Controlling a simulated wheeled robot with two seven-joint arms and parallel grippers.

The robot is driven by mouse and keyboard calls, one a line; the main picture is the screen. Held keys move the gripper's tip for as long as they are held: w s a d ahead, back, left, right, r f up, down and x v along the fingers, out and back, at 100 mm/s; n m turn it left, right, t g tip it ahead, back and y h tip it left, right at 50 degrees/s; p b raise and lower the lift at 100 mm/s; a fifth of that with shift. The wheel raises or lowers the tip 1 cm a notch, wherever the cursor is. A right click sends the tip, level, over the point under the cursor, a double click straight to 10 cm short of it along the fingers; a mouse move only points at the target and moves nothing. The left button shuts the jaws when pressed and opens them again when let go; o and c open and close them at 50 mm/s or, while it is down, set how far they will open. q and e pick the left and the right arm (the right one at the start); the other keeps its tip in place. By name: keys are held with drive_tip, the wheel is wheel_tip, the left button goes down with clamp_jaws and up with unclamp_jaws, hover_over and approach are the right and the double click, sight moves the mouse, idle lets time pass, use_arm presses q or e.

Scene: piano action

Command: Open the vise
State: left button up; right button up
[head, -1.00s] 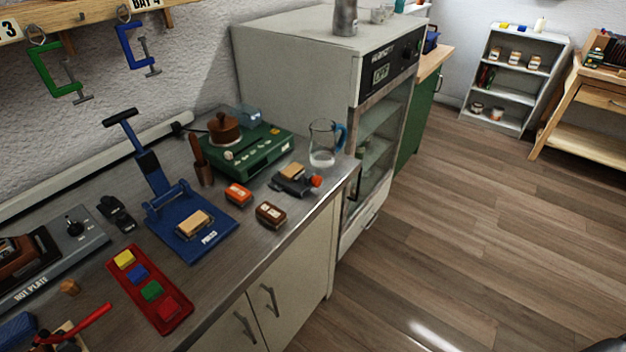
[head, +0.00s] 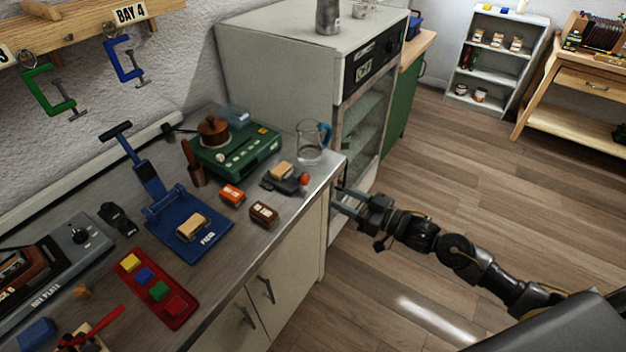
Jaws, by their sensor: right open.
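A small dark grey vise (head: 276,184) with a round orange-red knob (head: 304,179) at its right end stands near the counter's front edge in the head view. A tan block (head: 282,170) sits at its top; I cannot tell how tightly the jaws hold it. My right gripper (head: 345,201) is open and empty, with its fingers pointing left. It is to the right of the vise, by the cabinet's right corner, and apart from the vise. My left gripper is not in view.
A glass jug (head: 311,146) stands behind the vise. An orange block (head: 231,195) and a brown block (head: 264,212) lie to its left. Floor to the right is clear.

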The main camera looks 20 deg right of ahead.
sight(308, 181)
drive_tip(key=p+x, duration=0.2)
drive_tip(key=x, duration=0.9)
drive_tip(key=shift+d, duration=0.1)
drive_tip(key=c, duration=1)
